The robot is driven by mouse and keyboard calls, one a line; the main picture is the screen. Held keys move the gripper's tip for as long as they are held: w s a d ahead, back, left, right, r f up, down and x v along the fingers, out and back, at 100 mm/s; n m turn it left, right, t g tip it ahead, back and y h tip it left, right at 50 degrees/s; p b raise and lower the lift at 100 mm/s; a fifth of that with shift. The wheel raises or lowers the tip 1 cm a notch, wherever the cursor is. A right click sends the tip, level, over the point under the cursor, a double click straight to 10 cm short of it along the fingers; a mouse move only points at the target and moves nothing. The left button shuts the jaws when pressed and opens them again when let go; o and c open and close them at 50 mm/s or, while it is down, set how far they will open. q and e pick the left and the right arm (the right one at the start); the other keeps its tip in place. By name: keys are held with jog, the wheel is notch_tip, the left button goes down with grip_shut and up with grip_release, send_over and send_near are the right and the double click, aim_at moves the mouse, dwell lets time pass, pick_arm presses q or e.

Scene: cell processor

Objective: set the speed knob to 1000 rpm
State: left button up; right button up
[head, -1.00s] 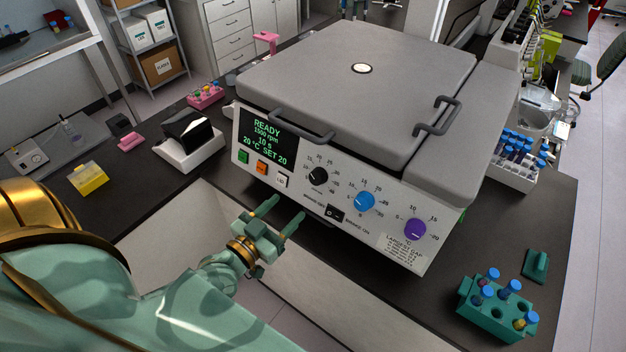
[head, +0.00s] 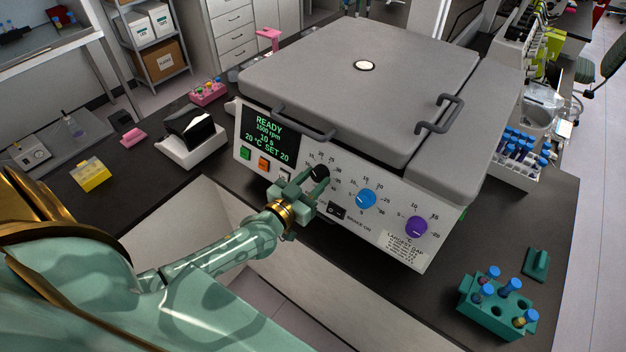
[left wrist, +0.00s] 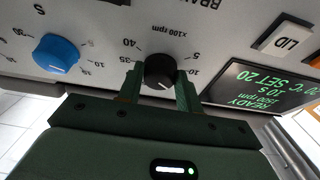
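The black speed knob (head: 320,172) is on the front panel of the grey and white machine, between the LID button and the blue knob (head: 366,198). In the left wrist view the speed knob (left wrist: 160,71) has a scale marked x100 rpm. My left gripper (head: 312,181) is at the panel, with its two green fingers on either side of the speed knob. In the left wrist view the fingers (left wrist: 158,88) look open, with a small gap beside the knob. The display (head: 268,135) shows READY and what looks like 1500 rpm. My right gripper is not in view.
A purple knob (head: 416,228) and a black rocker switch (head: 337,212) are on the same panel. Green and orange buttons lie left of the speed knob. A teal tube rack (head: 490,318) stands on the dark bench at the right.

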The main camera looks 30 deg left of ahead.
pick_arm(q)
jog(key=shift+c, duration=0.4)
jog(key=n+p, duration=0.1)
jog(key=n, duration=0.1)
jog(key=n+y+p, duration=0.1)
jog(key=n+p, duration=0.1)
jog(key=shift+d+r+y, duration=0.15)
jog(key=shift+d+y, duration=0.05)
jog(key=shift+y, duration=0.1)
jog(key=shift+d+n+g+y+p, duration=0.15)
jog(key=shift+n+y+p, duration=0.3)
jog(key=shift+n+p, duration=0.55)
jog(key=shift+a+n+g+y+p, duration=0.15)
jog(key=shift+n+y+p, duration=0.35)
jog(key=shift+n, duration=0.9)
jog(key=shift+d, duration=0.1)
jog(key=o, duration=1)
jog(key=shift+s, duration=0.1)
jog(key=s, duration=0.5)
jog(key=s+d, duration=0.1)
jog(key=s, duration=0.4)
jog(key=s+b, duration=0.1)
jog(key=s, duration=0.5)
jog(key=shift+d+r, duration=0.3)
